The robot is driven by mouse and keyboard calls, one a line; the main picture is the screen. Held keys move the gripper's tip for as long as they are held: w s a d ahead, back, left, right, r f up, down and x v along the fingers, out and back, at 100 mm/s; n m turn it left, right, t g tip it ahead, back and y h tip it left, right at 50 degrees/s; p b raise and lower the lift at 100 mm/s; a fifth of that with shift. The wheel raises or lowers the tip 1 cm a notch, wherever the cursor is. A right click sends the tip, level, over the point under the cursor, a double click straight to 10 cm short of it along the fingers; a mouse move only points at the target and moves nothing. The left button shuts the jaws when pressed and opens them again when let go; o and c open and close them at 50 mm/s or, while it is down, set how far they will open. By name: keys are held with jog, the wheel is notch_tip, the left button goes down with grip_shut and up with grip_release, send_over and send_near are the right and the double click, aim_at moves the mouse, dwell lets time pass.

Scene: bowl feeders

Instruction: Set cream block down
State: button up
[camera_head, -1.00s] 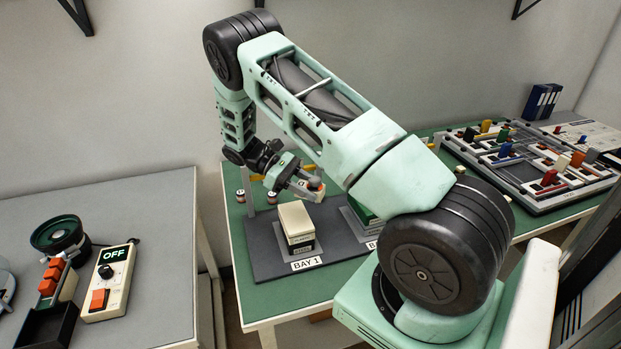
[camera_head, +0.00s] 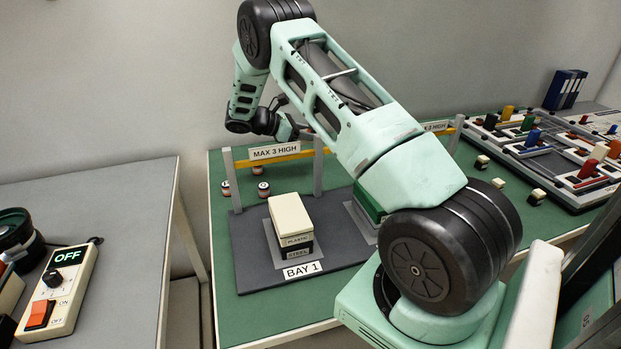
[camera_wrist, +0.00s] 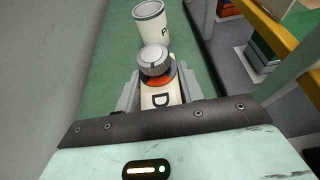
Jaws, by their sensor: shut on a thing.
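My gripper (camera_wrist: 160,90) is shut on a cream block (camera_wrist: 158,101) marked with a D. The block has an orange band and a grey round knob on top. In the head view my arm hides the gripper and the held block. A white cup (camera_wrist: 149,22) with a letter on it stands just ahead of the held block in the wrist view. Whether the held block touches anything below cannot be told.
A stack (camera_head: 291,222) with a cream top, marked PLASTIC and STEEL, stands in BAY 1. A yellow bar (camera_head: 270,161) with a MAX 3 HIGH sign (camera_head: 275,150) crosses behind it. Small blocks (camera_head: 498,183) lie on the green table at right.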

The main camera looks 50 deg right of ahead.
aim_at(309, 171)
jog(key=shift+w+d+f, duration=0.25)
jog(key=shift+f, duration=0.3)
jog(key=shift+w+d+f, duration=0.2)
jog(key=shift+d+f, duration=0.05)
jog(key=shift+f, duration=0.25)
notch_tip(309, 171, down, 10)
jog(key=shift+r+p, duration=0.25)
jog(key=shift+p, duration=0.1)
jog(key=shift+f, duration=0.15)
jog(key=o, duration=1.1)
jog(key=b+v, duration=0.2)
jog(key=v, duration=1)
jog(key=shift+r, duration=0.25)
